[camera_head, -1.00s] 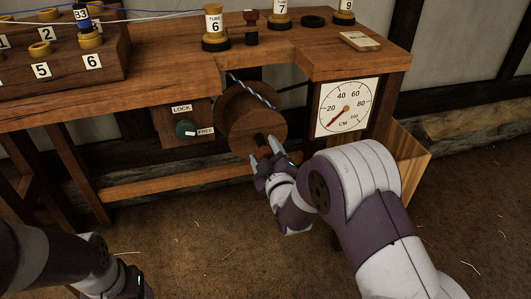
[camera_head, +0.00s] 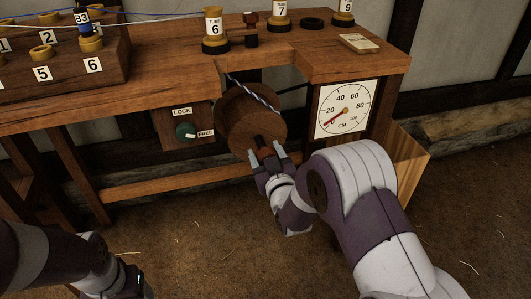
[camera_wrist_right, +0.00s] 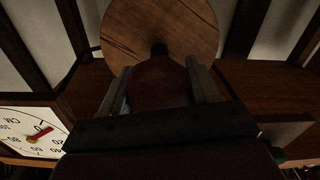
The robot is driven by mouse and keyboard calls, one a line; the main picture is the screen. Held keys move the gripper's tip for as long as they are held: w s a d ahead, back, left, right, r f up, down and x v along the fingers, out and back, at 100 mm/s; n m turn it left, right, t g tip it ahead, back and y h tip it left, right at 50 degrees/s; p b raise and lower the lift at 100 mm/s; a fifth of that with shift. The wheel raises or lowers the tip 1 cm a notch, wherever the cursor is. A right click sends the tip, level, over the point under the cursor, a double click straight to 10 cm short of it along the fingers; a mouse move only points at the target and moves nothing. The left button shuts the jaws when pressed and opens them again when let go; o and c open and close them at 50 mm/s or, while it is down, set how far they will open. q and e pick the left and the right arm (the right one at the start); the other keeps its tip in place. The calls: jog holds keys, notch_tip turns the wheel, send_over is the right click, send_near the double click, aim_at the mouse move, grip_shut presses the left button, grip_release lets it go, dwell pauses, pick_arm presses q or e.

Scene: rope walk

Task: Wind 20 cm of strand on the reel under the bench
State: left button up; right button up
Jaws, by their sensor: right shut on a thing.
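The wooden reel (camera_head: 237,108) hangs under the bench (camera_head: 150,85), with a twisted blue-and-white strand (camera_head: 256,92) running down over it. My right gripper (camera_head: 267,153) is at the reel's front face, shut on the crank's reddish-brown handle. In the right wrist view the handle (camera_wrist_right: 160,84) fills the space between the two fingers, and the reel (camera_wrist_right: 162,28) is beyond. The dial (camera_head: 343,109), marked in CM, has its red needle at the low end, near 0. The lock knob (camera_head: 185,130) has its pointer toward FREE. My left gripper (camera_head: 122,283) is at the bottom left, partly cut off.
Tube spools (camera_head: 214,30) and a pale block (camera_head: 359,42) stand on the bench top. A numbered peg rack (camera_head: 60,62) is at the left. A wooden rail (camera_head: 165,182) runs low beneath the bench. The floor in front is open.

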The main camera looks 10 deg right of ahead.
jog(key=m, duration=0.5)
jog(key=shift+d+m+p, duration=0.1)
jog(key=shift+m+p, duration=0.2)
jog(key=m, duration=0.5)
jog(key=shift+p, duration=0.3)
jog(key=m, duration=0.5)
jog(key=shift+d+f+m, duration=0.1)
jog(key=shift+m, duration=0.3)
jog(key=m, duration=0.5)
jog(key=shift+f+p, duration=0.1)
jog(key=shift+p, duration=0.3)
jog(key=shift+m, duration=0.3)
jog(key=o, duration=1)
